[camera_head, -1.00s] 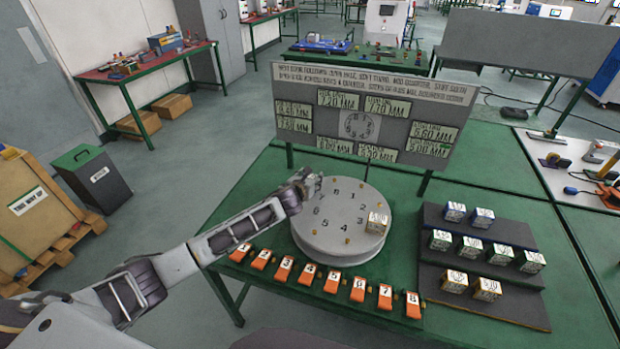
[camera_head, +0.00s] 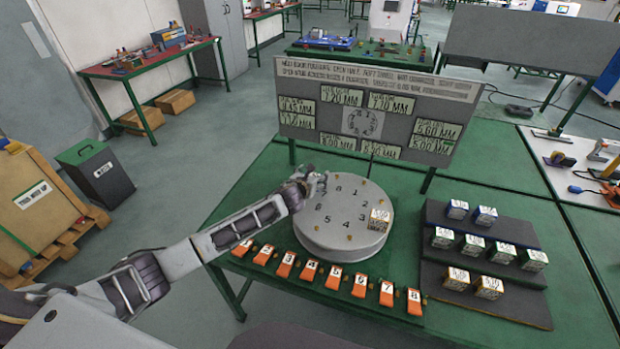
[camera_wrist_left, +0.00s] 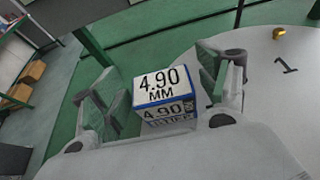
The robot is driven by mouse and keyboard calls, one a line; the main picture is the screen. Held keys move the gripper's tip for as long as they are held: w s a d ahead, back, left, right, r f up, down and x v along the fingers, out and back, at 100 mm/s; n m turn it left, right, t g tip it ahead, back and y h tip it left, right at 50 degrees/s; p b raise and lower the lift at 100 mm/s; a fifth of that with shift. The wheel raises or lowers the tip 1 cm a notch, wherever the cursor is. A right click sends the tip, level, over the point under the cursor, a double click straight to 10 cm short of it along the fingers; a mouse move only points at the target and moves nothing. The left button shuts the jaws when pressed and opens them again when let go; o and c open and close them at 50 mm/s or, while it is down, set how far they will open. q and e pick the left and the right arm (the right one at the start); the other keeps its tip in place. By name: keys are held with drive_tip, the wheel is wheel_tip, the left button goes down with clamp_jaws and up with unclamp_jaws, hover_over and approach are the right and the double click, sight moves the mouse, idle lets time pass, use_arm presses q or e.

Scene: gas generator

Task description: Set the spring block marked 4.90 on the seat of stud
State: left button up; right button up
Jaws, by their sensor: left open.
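The spring block marked 4.90 MM (camera_wrist_left: 165,92), white on top with blue edges, sits between the fingers of my left gripper (camera_wrist_left: 160,88) in the left wrist view. The fingers are open on either side of it. In the head view my left gripper (camera_head: 320,182) is at the far left edge of the round grey plate (camera_head: 340,235), which carries numbers and small brass studs. The block is hidden there by the gripper, and I cannot tell which stud is under it. My right gripper is not in view.
Another block (camera_head: 379,219) stands on the plate's right side. Several blocks stand on the dark stepped rack (camera_head: 440,285) at the right. Numbered orange tags (camera_head: 310,271) line the table front. A sign board (camera_head: 365,110) stands behind the plate.

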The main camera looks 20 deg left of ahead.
use_arm(q)
drive_tip(key=shift+s+r, duration=0.1)
drive_tip(key=shift+r, duration=0.5)
drive_tip(key=shift+v, duration=5.9)
